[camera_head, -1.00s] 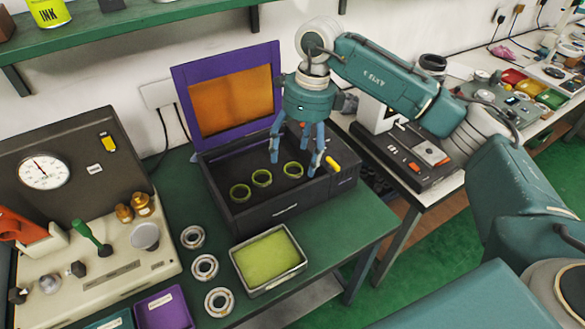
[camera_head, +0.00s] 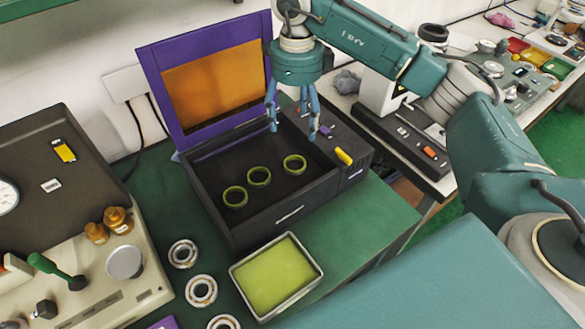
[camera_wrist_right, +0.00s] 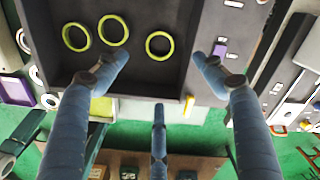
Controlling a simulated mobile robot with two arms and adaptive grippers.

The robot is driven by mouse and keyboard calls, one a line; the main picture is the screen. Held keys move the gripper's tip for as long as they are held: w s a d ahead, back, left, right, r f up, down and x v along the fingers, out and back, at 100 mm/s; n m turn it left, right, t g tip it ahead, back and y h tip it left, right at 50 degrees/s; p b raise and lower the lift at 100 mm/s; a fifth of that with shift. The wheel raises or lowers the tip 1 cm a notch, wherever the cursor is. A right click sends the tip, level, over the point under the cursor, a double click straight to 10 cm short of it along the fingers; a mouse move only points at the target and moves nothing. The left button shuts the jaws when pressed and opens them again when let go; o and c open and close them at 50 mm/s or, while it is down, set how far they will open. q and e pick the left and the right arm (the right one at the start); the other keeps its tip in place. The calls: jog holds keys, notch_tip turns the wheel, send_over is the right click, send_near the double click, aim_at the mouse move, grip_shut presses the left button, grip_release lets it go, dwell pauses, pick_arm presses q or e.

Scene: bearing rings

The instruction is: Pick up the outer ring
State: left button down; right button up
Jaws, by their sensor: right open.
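Three yellow-green rings lie flat and apart on the black floor of an open box (camera_head: 285,213): a left one (camera_head: 235,206), a middle one (camera_head: 259,184) and a right one (camera_head: 294,172). All three show in the wrist view, where the ring nearest the fingers (camera_wrist_right: 159,55) is seen whole. I cannot tell which is meant by the outer ring. My right gripper (camera_head: 294,125) is open and empty, fingers pointing down, above the box's back right part. In the wrist view, its spread fingers (camera_wrist_right: 160,82) touch no ring. My left gripper is not in view.
The box's raised purple-framed lid (camera_head: 150,85) stands behind. A tray of yellow-green material (camera_head: 316,284) and silver bearings (camera_head: 183,265) lie in front. A gauge panel (camera_head: 40,160) stands left. Green table is bare right of the tray.

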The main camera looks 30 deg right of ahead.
notch_tip(320, 180, down, 2)
jog(key=b, duration=0.1)
send_over(295, 163)
notch_tip(295, 163, down, 6)
jog(key=shift+f, duration=0.25)
notch_tip(295, 163, down, 5)
jog(key=shift+a+r+p, duration=0.1)
jog(key=shift+p, duration=0.7)
jog(key=shift+f, duration=0.55)
jog(key=c, duration=1.2)
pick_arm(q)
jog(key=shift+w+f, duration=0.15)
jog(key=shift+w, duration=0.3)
pick_arm(e)
jog(key=shift+c, duration=0.6)
jog(key=shift+r, duration=0.15)
